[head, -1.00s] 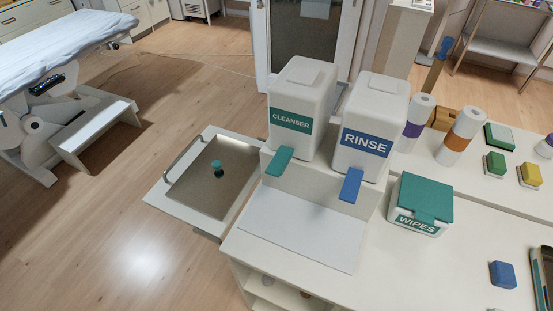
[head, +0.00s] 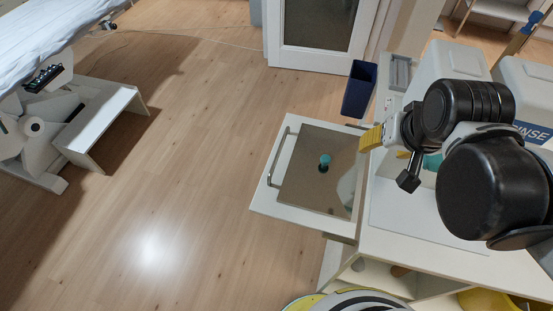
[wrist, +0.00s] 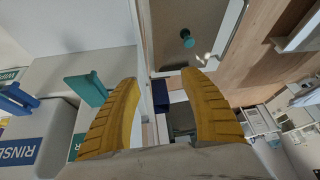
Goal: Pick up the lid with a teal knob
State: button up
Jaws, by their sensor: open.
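The lid (head: 318,190) is a flat brown-grey panel with a small upright teal knob (head: 324,161), lying within the white frame of a pulled-out drawer (head: 270,199) at the counter's left end. In the wrist view, the lid (wrist: 215,20) and teal knob (wrist: 187,38) show at the top, beyond the fingertips. My gripper (head: 371,138) is at the drawer's right side, to the right of the knob and apart from it. Its yellow fingers (wrist: 160,80) are spread with nothing between them. My arm hides part of the counter.
A metal handle bar (head: 279,158) runs along the drawer's left edge. A dark blue bin (head: 359,90) stands behind the drawer. White dispensers (head: 452,62) stand on the counter at right. A white step (head: 103,118) is at far left, with open wooden floor between.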

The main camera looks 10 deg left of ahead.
jog(key=w+a+f+g, duration=0.2)
jog(key=w+a, duration=0.2)
jog(key=m+g, duration=0.1)
jog(key=g, duration=0.1)
send_near(326, 159)
jog(key=shift+a+f, duration=0.25)
jog(key=shift+f, duration=0.05)
jog(key=f, duration=0.1)
jog(key=f+b, duration=0.1)
jog(key=f, duration=0.1)
jog(key=f+b, duration=0.1)
jog(key=f, duration=0.1)
jog(key=shift+w, duration=0.35)
jog(key=f+b, duration=0.1)
jog(key=f, duration=0.1)
jog(key=f+b, duration=0.1)
jog(key=f, duration=0.1)
jog(key=w+f+b, duration=0.1)
jog(key=shift+d+f, duration=0.15)
jog(key=shift+f, duration=0.25)
jog(key=shift+r, duration=0.1)
jog(key=shift+c, duration=0.2)
grip_shut()
